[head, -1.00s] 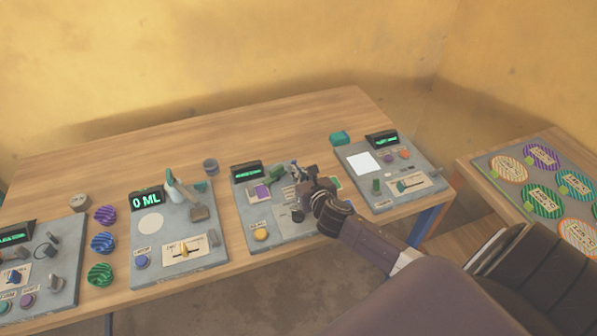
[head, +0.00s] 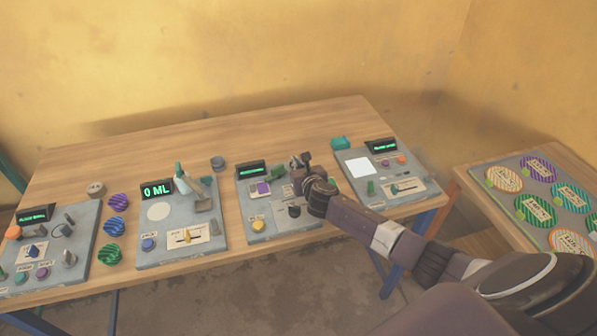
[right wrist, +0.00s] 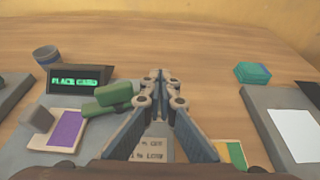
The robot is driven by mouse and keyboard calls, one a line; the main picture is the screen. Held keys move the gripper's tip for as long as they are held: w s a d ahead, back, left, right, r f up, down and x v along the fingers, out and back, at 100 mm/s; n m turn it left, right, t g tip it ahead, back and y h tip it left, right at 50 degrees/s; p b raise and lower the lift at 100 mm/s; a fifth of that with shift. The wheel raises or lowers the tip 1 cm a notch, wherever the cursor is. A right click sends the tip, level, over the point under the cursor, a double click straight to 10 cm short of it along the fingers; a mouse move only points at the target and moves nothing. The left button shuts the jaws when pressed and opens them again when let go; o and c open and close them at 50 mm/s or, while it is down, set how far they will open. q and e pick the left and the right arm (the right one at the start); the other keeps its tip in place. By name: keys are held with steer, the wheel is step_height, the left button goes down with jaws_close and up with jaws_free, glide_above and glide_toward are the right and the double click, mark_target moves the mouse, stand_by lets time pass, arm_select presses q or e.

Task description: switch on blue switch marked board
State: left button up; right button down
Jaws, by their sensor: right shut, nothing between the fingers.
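Several grey control boards lie on the wooden table. The leftmost board (head: 85,240) has a blue knob (head: 33,251) on a pale plate. The board beside it has a 0 ML display (head: 157,191), a blue button (head: 149,244) and a yellow slider (head: 187,236). My right gripper (head: 302,160) is over the third board (head: 265,215), with its fingers closed together and nothing between them. In the right wrist view the gripper (right wrist: 160,76) points past a green lever (right wrist: 114,96) and a display reading PLACE CARD (right wrist: 80,80). The left gripper is out of view.
A fourth board with a white square (head: 361,167) stands at the right. Striped round pieces (head: 117,201) lie between the two left boards. A side table at the right holds a tray (head: 482,182) of striped discs. The back of the wooden table (head: 270,125) is clear.

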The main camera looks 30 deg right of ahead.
steer(key=shift+w+d+r, duration=0.1)
steer(key=shift+w+r, duration=0.05)
steer(key=shift+r, duration=0.25)
steer(key=shift+w+d+r+p, duration=0.1)
steer(key=shift+w+r+p, duration=0.1)
steer(key=shift+w+p, duration=0.2)
steer(key=shift+w+f, duration=0.1)
steer(key=shift+w, duration=0.1)
arm_select(q)
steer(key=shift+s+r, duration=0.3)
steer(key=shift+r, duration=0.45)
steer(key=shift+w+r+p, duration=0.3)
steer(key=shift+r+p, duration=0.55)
steer(key=shift+p, duration=0.15)
arm_select(e)
steer(key=shift+r, duration=0.85)
